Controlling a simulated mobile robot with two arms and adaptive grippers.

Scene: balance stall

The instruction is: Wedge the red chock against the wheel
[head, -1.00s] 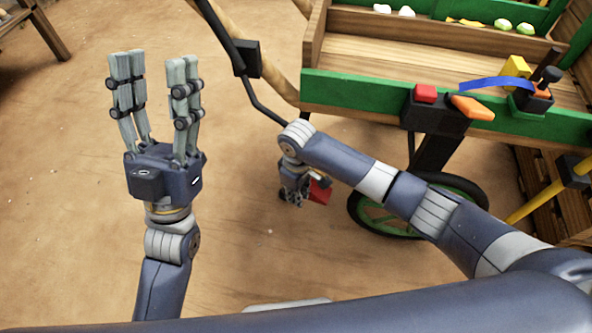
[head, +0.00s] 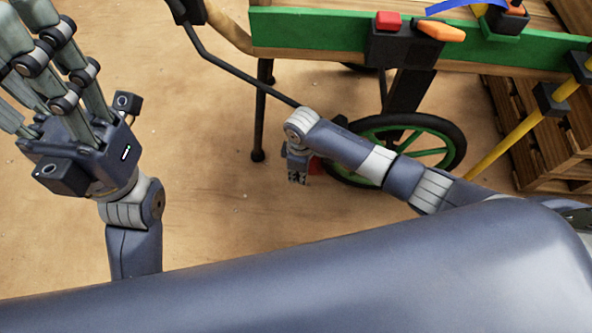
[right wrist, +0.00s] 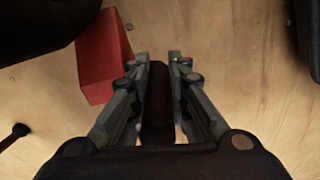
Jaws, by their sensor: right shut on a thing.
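The red chock (head: 315,166) is low beside the wheel, mostly hidden by my right arm in the head view. In the right wrist view it is a red block (right wrist: 101,60) left of the fingers. My right gripper (head: 298,178) points down near the ground, shut on a dark bar between its fingers (right wrist: 160,60), seemingly the chock's handle. The green-rimmed wheel (head: 452,146) with a black tyre stands just right of the chock; whether they touch is hidden. My left gripper (head: 45,70) is open and empty, raised at the upper left.
The cart's green side board (head: 320,32) spans the top, bearing a red block (head: 388,20) and an orange piece (head: 440,31). A black leg (head: 259,120) stands left of the wheel. Wooden pallets (head: 530,140) and a yellow pole (head: 520,130) are right. Sandy ground is clear at left.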

